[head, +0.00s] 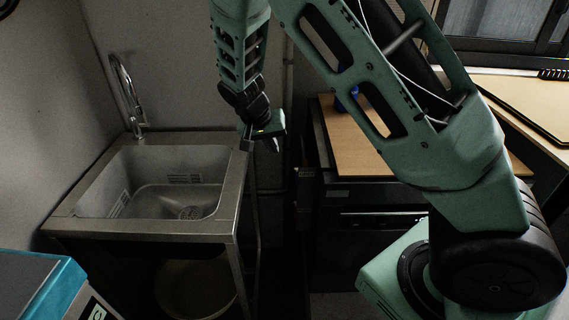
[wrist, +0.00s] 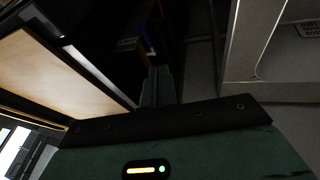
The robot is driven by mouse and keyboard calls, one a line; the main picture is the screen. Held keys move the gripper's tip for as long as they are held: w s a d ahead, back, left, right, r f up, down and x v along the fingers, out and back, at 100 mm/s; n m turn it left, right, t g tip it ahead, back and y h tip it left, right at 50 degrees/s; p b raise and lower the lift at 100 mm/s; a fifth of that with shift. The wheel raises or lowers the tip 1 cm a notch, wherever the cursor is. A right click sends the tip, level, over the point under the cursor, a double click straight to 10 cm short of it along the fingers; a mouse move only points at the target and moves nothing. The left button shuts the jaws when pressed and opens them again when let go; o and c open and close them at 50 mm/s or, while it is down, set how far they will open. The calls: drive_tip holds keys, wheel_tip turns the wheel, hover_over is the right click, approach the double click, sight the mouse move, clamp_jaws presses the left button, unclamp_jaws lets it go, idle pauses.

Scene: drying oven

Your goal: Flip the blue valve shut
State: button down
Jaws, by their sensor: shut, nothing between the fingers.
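My gripper (head: 275,145) hangs in the gap between the sink and the dark cabinet, just right of the sink's right edge. Its fingers are together and empty; they also show in the wrist view (wrist: 157,86), over the dark gap. I cannot clearly make out the blue valve. A small blue object (head: 347,98) shows on the wooden top, partly hidden by my arm; I cannot tell what it is. In the wrist view, a faint blue strip (wrist: 171,48) lies in the dark gap beyond the fingertips, too dim to identify.
The metal sink (head: 92,222) with a tall tap (head: 128,92) stands at the left, a round bin (head: 195,290) beneath it. The dark cabinet (head: 375,222) with a wooden top (head: 385,165) bounds the gap on the right. A blue-edged box (head: 70,285) is at the lower left.

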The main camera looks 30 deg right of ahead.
drive_tip(key=s+d+x, duration=0.1)
drive_tip(key=x, duration=1.2)
drive_tip(key=shift+s+p, duration=0.4)
drive_tip(key=shift+s, duration=0.1)
drive_tip(key=shift+f+b, duration=0.1)
drive_tip(key=shift+b, duration=0.35)
